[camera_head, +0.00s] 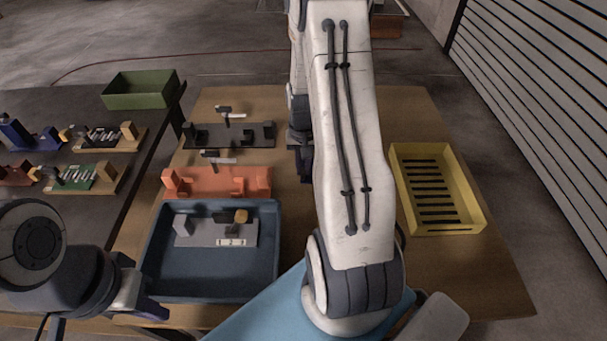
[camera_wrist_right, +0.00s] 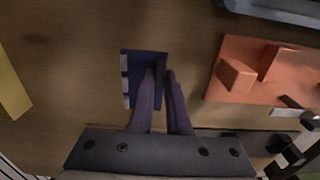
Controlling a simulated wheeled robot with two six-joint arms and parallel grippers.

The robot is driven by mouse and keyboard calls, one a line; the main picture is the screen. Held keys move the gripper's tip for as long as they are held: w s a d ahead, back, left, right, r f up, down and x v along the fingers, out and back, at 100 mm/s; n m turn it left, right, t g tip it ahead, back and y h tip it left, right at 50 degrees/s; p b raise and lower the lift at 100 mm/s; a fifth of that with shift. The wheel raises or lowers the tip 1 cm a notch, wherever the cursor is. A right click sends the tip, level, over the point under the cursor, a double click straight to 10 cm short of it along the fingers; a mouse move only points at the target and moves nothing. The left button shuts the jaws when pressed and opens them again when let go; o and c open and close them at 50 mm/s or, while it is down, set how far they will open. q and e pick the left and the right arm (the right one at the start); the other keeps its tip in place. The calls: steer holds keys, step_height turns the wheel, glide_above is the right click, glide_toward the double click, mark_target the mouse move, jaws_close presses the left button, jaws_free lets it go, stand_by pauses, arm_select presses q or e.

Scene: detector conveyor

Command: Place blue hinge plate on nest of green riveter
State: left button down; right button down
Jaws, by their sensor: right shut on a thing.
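The blue hinge plate (camera_wrist_right: 133,72) shows in the right wrist view, dark blue with pale knuckles along its left edge. My right gripper (camera_wrist_right: 160,74) is shut on it, over the wooden table; I cannot tell its exact height. In the head view my right arm hides the plate and most of the right gripper (camera_head: 303,160). The green riveter (camera_head: 78,179) stands on the dark table at the left, a green base on a wooden board; its nest is too small to make out. My left gripper (camera_head: 145,303) is at the lower left, near the blue-grey tray; its fingers are unclear.
The blue-grey tray (camera_head: 160,285) holds a grey fixture (camera_head: 205,232). Behind it stand an orange fixture (camera_head: 215,184) and a dark fixture (camera_head: 230,136). A yellow slotted crate (camera_head: 469,215) is at the right, a green bin (camera_head: 140,99) at the back left. Other riveters share the dark table.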

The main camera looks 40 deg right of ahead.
mark_target(303, 168)
steer(key=shift+f, duration=1.95)
steer(key=shift+f, duration=0.2)
steer(key=c, duration=0.9)
jaws_free()
steer(key=shift+r, duration=0.1)
step_height(303, 168, up, 12)
steer(key=shift+r, duration=0.15)
